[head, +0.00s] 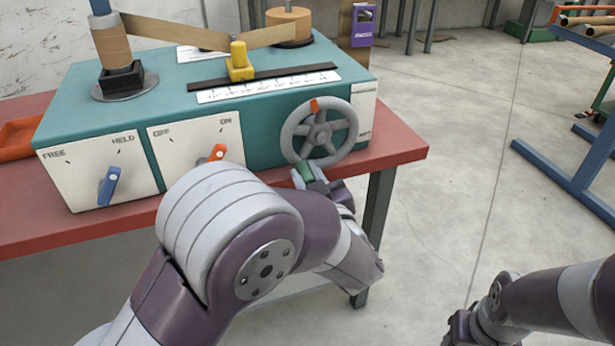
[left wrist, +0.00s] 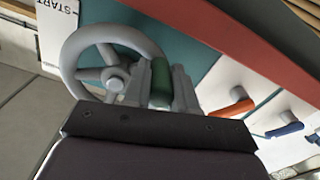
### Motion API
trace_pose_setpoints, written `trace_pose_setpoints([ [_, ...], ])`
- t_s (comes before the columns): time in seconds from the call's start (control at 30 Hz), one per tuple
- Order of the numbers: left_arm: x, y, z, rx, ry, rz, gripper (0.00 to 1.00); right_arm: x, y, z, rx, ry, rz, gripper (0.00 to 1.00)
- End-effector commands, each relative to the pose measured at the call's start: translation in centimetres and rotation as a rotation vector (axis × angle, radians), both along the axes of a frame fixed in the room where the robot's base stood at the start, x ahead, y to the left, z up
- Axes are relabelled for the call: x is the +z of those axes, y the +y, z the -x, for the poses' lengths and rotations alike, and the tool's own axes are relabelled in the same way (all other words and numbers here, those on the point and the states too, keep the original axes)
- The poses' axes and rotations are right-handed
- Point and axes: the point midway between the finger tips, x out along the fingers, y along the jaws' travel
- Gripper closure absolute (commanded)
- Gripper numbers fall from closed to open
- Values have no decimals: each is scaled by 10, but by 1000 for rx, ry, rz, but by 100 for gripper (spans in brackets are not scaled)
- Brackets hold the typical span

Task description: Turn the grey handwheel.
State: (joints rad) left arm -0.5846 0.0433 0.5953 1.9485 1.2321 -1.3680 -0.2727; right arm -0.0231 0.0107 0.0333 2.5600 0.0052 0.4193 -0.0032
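The grey handwheel (head: 351,128) is on the front right of the teal machine, with an orange mark at its top rim. It also shows in the left wrist view (left wrist: 70,52). A green knob (head: 304,172) sits at the wheel's lower left rim; in the left wrist view the green knob (left wrist: 160,88) lies between my left fingers. My left gripper (head: 312,176) appears shut on this knob, with no clear gap on either side. My right gripper (head: 460,328) is low at the right, away from the machine; its fingers are not clear.
The teal machine (head: 262,150) stands on a red table (head: 395,150). A blue FREE/HELD lever (head: 109,186) and an orange OFF/ON lever (head: 217,153) are left of the wheel. A yellow pointer (head: 239,62) stands over the scale. Open floor lies right of the table.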

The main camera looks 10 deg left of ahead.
Motion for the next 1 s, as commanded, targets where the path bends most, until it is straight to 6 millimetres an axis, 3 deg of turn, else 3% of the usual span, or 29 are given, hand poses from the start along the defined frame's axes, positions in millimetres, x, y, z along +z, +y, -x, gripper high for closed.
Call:
trace_pose_setpoints([
  [0.27, 2, 0, 0, 1, 5, -7, 100, 3, 0, 0, 0, 0, 0, 48],
  [0.47, 9, 3, 2, 1, 41, -60, 100, 23, 0, 0, 0, 0, 0, 48],
  [1.0, 40, 18, 13, 0, 301, -441, 100, 132, 0, 0, 0, 0, 0, 48],
])
